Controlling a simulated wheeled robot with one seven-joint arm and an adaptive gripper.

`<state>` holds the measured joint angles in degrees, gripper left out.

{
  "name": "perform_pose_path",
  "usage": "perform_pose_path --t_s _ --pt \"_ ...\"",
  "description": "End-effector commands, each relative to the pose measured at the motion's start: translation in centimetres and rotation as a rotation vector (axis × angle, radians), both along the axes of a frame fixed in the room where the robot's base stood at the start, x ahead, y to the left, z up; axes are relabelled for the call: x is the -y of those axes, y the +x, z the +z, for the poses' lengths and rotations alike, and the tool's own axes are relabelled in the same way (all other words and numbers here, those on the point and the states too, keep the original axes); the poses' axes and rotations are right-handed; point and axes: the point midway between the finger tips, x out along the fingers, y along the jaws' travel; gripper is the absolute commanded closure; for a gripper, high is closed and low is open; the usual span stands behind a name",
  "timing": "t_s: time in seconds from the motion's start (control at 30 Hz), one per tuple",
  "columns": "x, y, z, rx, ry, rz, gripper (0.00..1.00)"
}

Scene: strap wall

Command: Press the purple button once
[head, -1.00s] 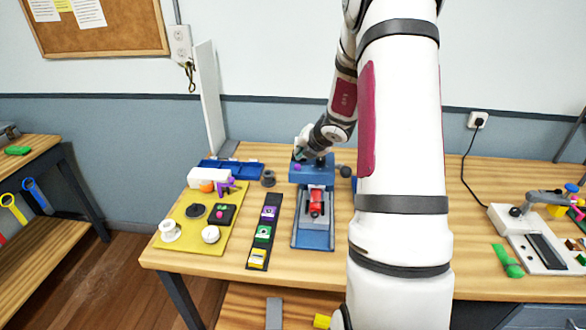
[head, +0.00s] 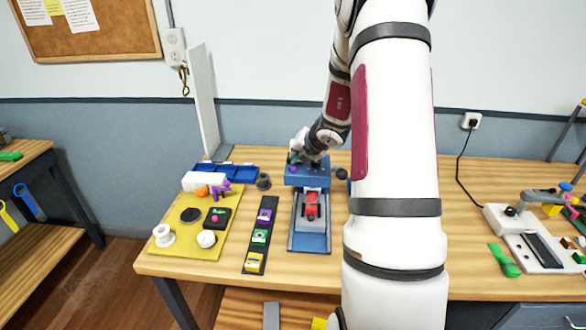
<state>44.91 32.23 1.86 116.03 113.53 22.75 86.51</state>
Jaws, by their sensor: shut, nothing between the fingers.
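A blue machine (head: 322,178) stands near the middle of the table. A small round purple button (head: 293,171) is at the left of its top block. My gripper (head: 292,158) is shut and empty, just above and behind that button in the picture. I cannot tell whether it touches the machine. A black strip (head: 247,258) in front and to the left carries a purple block (head: 264,215), a green block (head: 260,237) and a yellow block (head: 254,262). A red part (head: 311,206) sits low in the machine.
A yellow mat (head: 178,242) with several small items lies at the left, with a blue tray (head: 243,170) behind it. A white upright panel (head: 203,100) stands behind the tray. A white device (head: 515,225) is at the right. My arm hides part of the table.

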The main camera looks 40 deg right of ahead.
Motion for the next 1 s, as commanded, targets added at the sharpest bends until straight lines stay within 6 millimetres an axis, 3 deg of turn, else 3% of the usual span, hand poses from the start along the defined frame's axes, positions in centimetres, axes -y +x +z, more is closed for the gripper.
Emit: perform_pose_path --t_s 1.0 --pt "0.01 0.02 -0.82 0.0 -0.001 0.0 1.0"
